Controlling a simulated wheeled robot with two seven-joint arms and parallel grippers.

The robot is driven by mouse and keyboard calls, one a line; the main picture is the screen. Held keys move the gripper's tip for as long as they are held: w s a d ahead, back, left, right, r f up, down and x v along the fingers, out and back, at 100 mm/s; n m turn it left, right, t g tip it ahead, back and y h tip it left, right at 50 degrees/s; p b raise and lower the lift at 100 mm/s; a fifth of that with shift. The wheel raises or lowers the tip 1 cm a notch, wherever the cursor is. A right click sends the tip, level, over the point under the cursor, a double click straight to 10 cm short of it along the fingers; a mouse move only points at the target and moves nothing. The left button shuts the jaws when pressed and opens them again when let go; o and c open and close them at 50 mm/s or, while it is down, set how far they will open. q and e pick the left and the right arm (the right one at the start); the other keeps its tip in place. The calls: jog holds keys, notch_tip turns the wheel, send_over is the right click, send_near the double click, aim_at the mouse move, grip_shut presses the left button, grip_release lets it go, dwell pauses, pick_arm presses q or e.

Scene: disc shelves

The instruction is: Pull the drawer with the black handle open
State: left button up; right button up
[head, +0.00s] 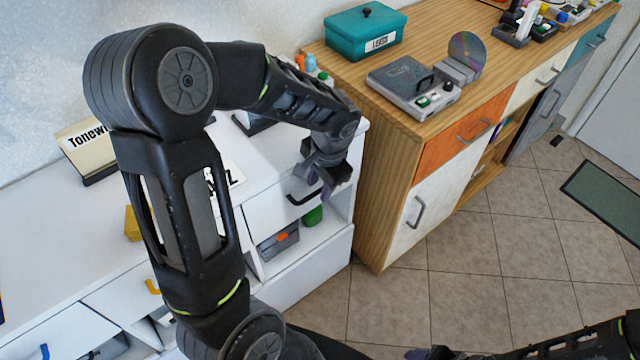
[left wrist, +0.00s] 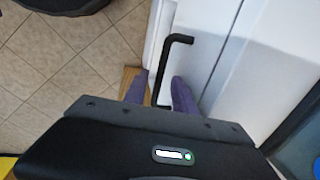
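The drawer with the black handle has a white front (head: 262,213) in the white shelf unit, near its right end, and looks shut in the head view. Its black bar handle (head: 303,198) also shows in the left wrist view (left wrist: 166,62). My left gripper (head: 322,188) is at the handle's right end in the head view. In the left wrist view its two purple fingers are apart (left wrist: 158,90), one on each side of the handle's lower part. I cannot tell whether they touch it. My right arm crosses the bottom right; its gripper is unclear at the lower edge.
Below the drawer is an open compartment with a grey box (head: 278,245) and a green object (head: 313,216). A wooden cabinet (head: 385,165) stands close on the right, with a teal box (head: 365,32) and a grey device (head: 412,85) on top. The tiled floor (head: 470,270) in front is clear.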

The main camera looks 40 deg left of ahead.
pick_arm(q)
jog(key=shift+c, duration=0.3)
grip_shut()
dwell(1.1)
